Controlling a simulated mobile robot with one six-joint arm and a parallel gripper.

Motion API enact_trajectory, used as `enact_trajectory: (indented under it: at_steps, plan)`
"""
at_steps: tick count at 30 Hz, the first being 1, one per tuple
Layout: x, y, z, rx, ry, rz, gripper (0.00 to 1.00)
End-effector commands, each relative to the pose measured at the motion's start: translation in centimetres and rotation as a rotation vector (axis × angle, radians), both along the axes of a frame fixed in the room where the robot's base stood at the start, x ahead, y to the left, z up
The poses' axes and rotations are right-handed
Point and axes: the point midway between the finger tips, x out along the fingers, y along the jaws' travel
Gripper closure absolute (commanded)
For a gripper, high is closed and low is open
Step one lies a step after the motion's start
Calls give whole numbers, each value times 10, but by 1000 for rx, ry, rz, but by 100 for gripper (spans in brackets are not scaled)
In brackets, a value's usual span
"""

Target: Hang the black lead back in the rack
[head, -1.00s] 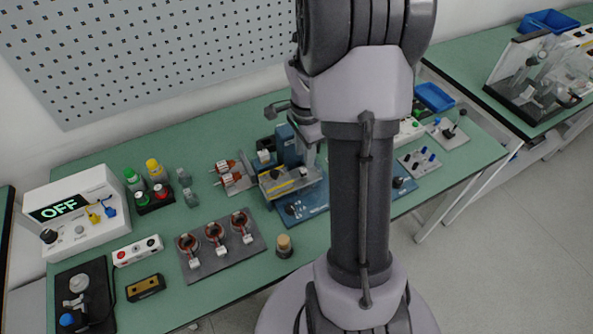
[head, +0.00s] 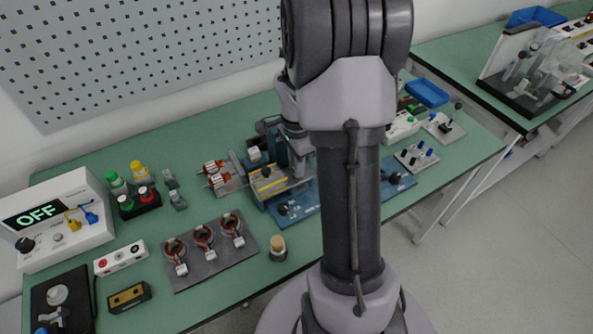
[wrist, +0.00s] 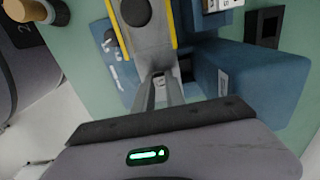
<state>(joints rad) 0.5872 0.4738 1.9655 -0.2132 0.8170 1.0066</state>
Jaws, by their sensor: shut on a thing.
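My gripper (wrist: 160,84) shows in the wrist view, with its fingers closed on a small light grey piece (wrist: 160,79) that is mostly hidden between them. It is over the blue fixture (wrist: 222,75), by a grey slide with yellow edges (wrist: 152,38) and a black round knob (wrist: 137,11). In the head view the gripper is mostly hidden behind my arm, near the same fixture (head: 312,203). I cannot pick out the black lead or its rack with certainty in either view.
A white box reading OFF (head: 70,243), with yellow and blue plugs, stands at the left. A dark plate with red coils (head: 213,265) and a cork-topped jar (head: 278,250) are near the front edge. A blue tray (head: 427,92) is at the back right.

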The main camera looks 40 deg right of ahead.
Motion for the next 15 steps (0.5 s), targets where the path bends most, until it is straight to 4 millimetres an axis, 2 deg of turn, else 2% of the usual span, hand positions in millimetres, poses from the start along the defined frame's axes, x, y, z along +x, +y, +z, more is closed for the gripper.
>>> enact_trajectory:
  at_steps: [5, 15]
  plan:
    - [0, 0, 6, 0, 0, 0, 100]
    - [0, 0, 36, -1, -1, 1, 100]
